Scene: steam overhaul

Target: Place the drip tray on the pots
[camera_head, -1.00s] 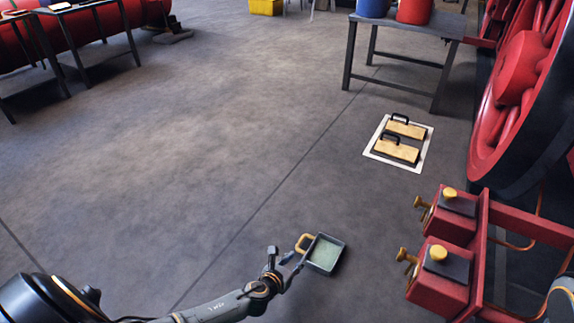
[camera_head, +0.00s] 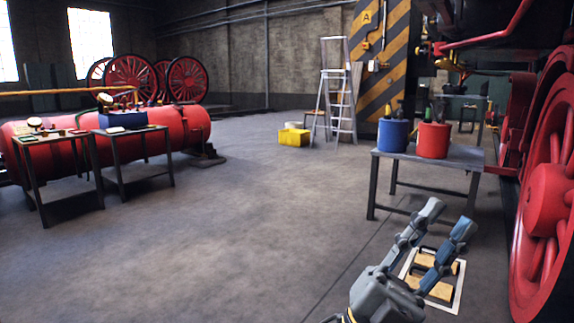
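My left gripper (camera_head: 446,218) shows at the lower right, its two blue-grey fingers pointing up and right. The fingers are apart and nothing is between them; the gripper is open and empty. It overlaps the view of the wooden blocks on the floor behind it. The drip tray is out of view. The red boxes with yellow knobs seen earlier at the lower right are also out of view. My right gripper is not in view.
A grey table (camera_head: 455,156) behind my gripper holds a blue container (camera_head: 393,136) and a red container (camera_head: 433,141). Wooden blocks (camera_head: 441,292) lie on a white-bordered floor patch. Red wheels (camera_head: 548,200) bound the right. A stepladder (camera_head: 338,95) and yellow bin (camera_head: 293,137) stand farther back. The middle floor is clear.

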